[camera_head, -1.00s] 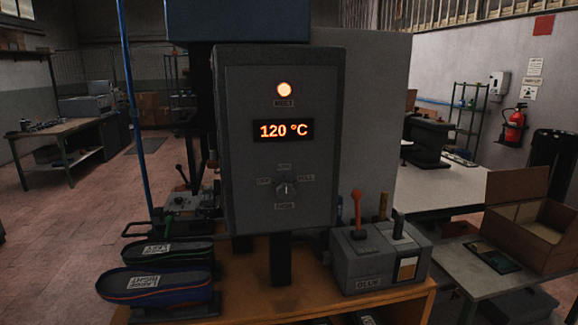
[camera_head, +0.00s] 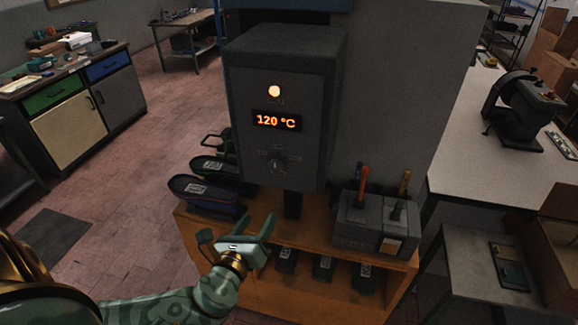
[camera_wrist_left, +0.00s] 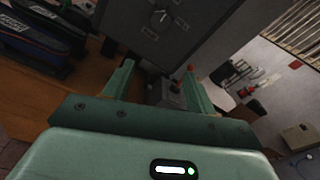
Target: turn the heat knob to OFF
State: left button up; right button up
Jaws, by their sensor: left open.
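The heat knob (camera_head: 275,166) is a small round dial low on the front of the grey control box (camera_head: 300,90). Small labels around it are too blurred to read now. Above it the display (camera_head: 277,121) reads 120 °C and a round lamp (camera_head: 274,91) glows orange. My left gripper (camera_head: 240,225) is open and empty, below and left of the knob, in front of the orange bench. In the left wrist view the knob (camera_wrist_left: 158,17) shows near the top, beyond the open fingers (camera_wrist_left: 155,85). My right gripper is not in view.
A grey glue box (camera_head: 372,222) with upright handles stands to the right of the control box. Dark items sit on the bench's lower shelf.

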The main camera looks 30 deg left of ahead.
pick_arm(q)
jog(key=r, duration=0.2)
jog(key=m+y+p, duration=0.1)
jog(key=p, duration=0.1)
send_near(275, 167)
jog(key=shift+t, duration=0.3)
jog(key=x, duration=0.7)
jog(key=shift+w+a+f, duration=0.2)
jog(key=shift+w+f, duration=0.05)
jog(key=shift+w, duration=0.55)
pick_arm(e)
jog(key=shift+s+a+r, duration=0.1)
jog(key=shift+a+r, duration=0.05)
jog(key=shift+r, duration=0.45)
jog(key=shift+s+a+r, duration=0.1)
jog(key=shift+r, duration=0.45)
pick_arm(q)
jog(key=shift+a, duration=0.1)
jog(key=shift+c, duration=0.4)
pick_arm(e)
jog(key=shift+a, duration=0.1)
pick_arm(q)
jog(key=c, duration=0.9)
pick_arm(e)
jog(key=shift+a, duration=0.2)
